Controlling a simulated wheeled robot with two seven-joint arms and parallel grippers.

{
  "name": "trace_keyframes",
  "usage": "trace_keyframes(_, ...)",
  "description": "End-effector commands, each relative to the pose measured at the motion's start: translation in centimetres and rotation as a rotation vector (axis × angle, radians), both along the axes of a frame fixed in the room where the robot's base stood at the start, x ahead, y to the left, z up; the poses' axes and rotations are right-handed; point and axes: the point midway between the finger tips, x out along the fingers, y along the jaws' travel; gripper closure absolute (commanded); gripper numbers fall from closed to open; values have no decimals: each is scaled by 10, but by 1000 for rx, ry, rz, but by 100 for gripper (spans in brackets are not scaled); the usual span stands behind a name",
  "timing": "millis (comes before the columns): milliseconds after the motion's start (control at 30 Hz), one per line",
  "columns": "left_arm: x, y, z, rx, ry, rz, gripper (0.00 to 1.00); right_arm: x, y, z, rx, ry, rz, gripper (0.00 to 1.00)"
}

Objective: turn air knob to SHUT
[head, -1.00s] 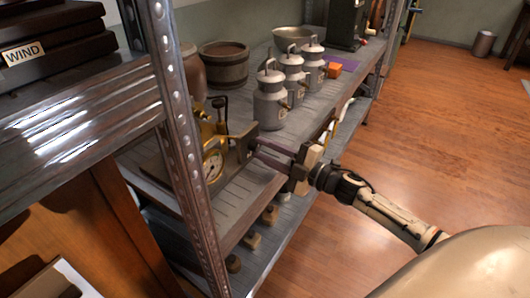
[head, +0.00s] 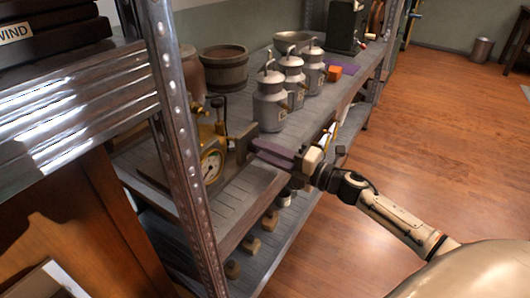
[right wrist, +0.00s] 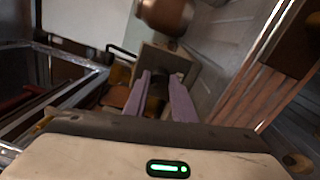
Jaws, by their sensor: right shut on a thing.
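The brass apparatus with a round white gauge (head: 211,166) stands on the shelf behind the metal post. A grey plate (head: 240,147) stands at its right side. My right gripper (head: 255,148) reaches in from the right, its purple fingers at that plate. In the right wrist view, the fingers (right wrist: 162,76) close around a small dark part, the air knob (right wrist: 157,90), in front of the plate (right wrist: 175,62). The fingers hide most of the knob, and I cannot read any SHUT marking. My left gripper is not in view.
The riveted metal post (head: 176,150) stands close left of the apparatus. Several grey milk cans (head: 270,103), a wooden tub (head: 223,68) and an orange block (head: 334,73) stand farther along the shelf. The floor (head: 440,130) to the right is clear.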

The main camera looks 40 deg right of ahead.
Motion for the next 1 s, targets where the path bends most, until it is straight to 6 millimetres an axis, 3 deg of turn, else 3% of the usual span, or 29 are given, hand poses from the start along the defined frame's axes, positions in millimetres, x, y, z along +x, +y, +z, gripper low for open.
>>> trace_keyframes(433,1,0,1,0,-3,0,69,0,1,-1,-12,-3,2,99)
trace_keyframes(467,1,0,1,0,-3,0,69,0,1,-1,-11,-3,2,71)
trace_keyframes(533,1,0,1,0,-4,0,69,0,1,-1,-11,-3,2,59)
trace_keyframes(867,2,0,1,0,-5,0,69,-1,0,-1,-9,-2,0,58)
trace_keyframes(1000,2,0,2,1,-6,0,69,-13,-5,-2,-7,-1,1,58)
